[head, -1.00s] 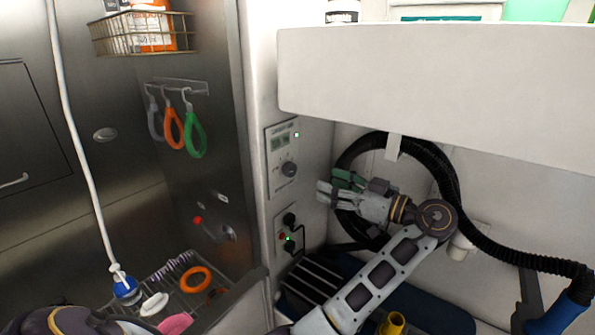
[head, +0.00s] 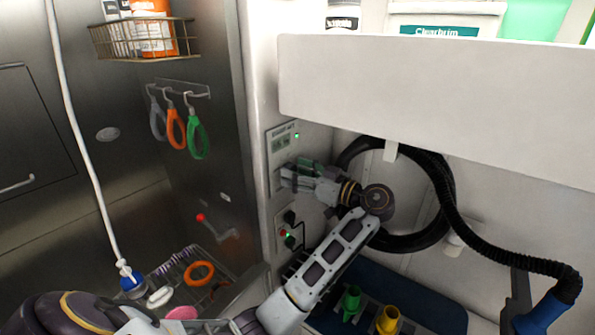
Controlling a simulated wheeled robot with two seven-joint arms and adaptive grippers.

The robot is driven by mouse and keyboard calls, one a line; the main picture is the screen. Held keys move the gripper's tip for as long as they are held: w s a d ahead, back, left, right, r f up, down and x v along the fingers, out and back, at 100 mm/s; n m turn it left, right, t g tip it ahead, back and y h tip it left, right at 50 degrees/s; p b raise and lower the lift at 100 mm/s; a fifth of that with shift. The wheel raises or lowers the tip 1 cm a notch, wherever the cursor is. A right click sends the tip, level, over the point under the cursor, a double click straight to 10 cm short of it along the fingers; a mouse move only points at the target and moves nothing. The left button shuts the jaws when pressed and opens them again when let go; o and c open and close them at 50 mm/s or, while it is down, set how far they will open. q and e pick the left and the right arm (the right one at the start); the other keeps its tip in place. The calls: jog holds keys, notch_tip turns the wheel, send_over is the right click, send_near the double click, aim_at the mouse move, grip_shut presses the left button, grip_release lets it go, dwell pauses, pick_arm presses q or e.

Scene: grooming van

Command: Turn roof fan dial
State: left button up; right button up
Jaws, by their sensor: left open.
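The control panel (head: 281,136) with a small display and a green light is on the white wall post, left of centre. Its dial, low on the panel, is hidden behind my gripper's fingers. My left gripper (head: 291,178) is open, its fingers pointing left at the lower part of this panel, at the dial's place. I cannot tell whether the fingers touch the dial or sit around it. My right gripper is not in view.
A socket panel (head: 282,232) with black plugs is just below the gripper. A white cabinet (head: 430,100) overhangs at the right. A coiled black hose (head: 443,185) hangs behind the arm. A steel tub wall with hanging loops (head: 197,140) stands left.

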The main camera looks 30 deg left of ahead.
pick_arm(q)
jog(key=c, duration=1.1)
jog(key=shift+o, duration=0.2)
jog(key=shift+m, duration=0.4)
jog(key=shift+a+m, duration=0.1)
jog(key=shift+m, duration=4.3)
